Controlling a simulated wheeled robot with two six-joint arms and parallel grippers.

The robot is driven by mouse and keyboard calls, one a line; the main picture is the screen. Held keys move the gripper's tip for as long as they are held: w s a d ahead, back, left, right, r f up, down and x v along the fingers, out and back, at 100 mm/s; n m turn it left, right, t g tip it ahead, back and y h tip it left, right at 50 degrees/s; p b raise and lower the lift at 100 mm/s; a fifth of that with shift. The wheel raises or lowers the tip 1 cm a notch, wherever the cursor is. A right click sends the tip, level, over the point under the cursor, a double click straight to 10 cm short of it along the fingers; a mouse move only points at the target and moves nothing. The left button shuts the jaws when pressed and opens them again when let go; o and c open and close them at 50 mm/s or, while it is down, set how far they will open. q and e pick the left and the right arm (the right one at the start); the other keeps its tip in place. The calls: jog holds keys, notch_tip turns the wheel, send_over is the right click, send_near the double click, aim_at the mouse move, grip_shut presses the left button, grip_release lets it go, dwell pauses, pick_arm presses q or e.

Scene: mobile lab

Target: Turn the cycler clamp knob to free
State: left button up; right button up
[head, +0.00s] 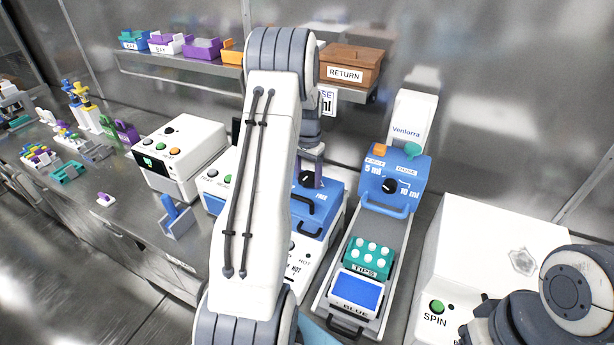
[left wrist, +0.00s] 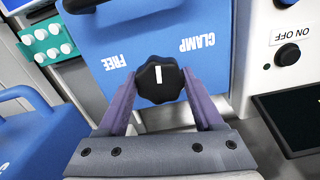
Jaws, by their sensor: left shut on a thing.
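The black clamp knob (left wrist: 160,82) sits on the blue lid (left wrist: 140,25) of the cycler in the left wrist view. Its white mark points up in that picture, between the words FREE and CLAMP, which appear upside down. My left gripper (left wrist: 161,88) has its two purple fingers on either side of the knob and is shut on it. In the head view the knob (head: 306,178) shows partly beside my left arm, on the blue lid (head: 325,219) with FREE readable. CLAMP is hidden there. Only part of my right arm shows at lower right; its gripper is out of view.
To the right of the cycler, a tray holds a teal tip rack (head: 368,258), a blue-topped box (head: 356,292) and a blue dial unit (head: 394,181). A white SPIN machine (head: 490,250) stands further right. A shelf with a brown RETURN bin (head: 350,66) runs behind.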

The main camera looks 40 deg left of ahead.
pick_arm(q)
jog(key=n, duration=0.4)
jog(key=shift+n, duration=0.3)
jog(key=n, duration=0.5)
jog(key=shift+n, duration=0.3)
jog(key=n, duration=0.9)
jog(key=shift+a, duration=0.1)
jog(key=shift+n, duration=0.4)
jog(key=o, duration=1.4)
jog(key=shift+c, duration=0.2)
